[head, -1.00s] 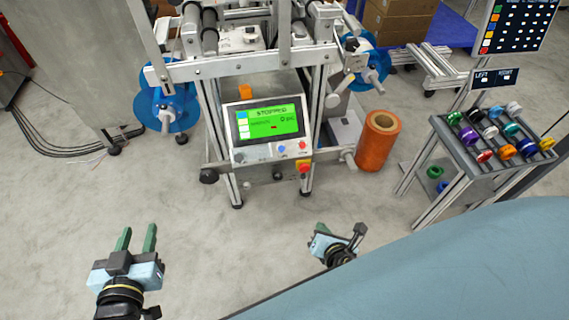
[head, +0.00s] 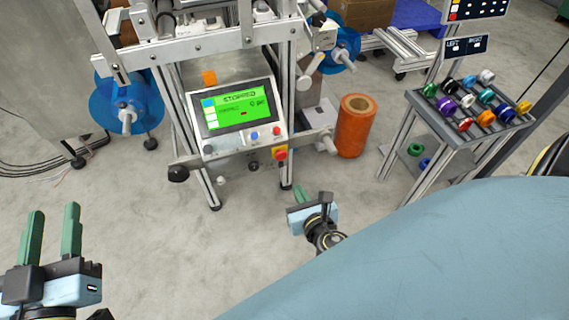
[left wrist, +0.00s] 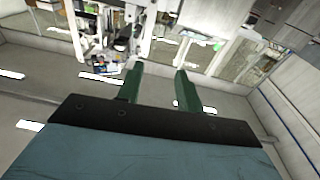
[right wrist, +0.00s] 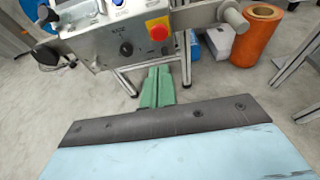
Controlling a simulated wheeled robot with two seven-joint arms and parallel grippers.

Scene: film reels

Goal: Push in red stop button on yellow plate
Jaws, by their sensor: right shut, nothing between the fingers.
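The red stop button (right wrist: 158,33) sits on a yellow plate (right wrist: 165,22) at the lower right of the machine's control panel. In the head view the red button (head: 280,155) is on the yellow plate (head: 279,149) under the panel's right corner. My right gripper (head: 300,192) is shut and empty, in front of and below the plate, apart from it. In the right wrist view its green fingers (right wrist: 157,84) are together, below the button. My left gripper (head: 54,212) is open and empty at the far left; its fingers (left wrist: 157,82) are spread.
The panel screen (head: 235,112) is green and reads STOPPED. An orange roll (head: 355,126) stands right of the machine. A rack of coloured reels (head: 470,115) is further right. A black knob (head: 178,174) juts out at left. Floor before the machine is clear.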

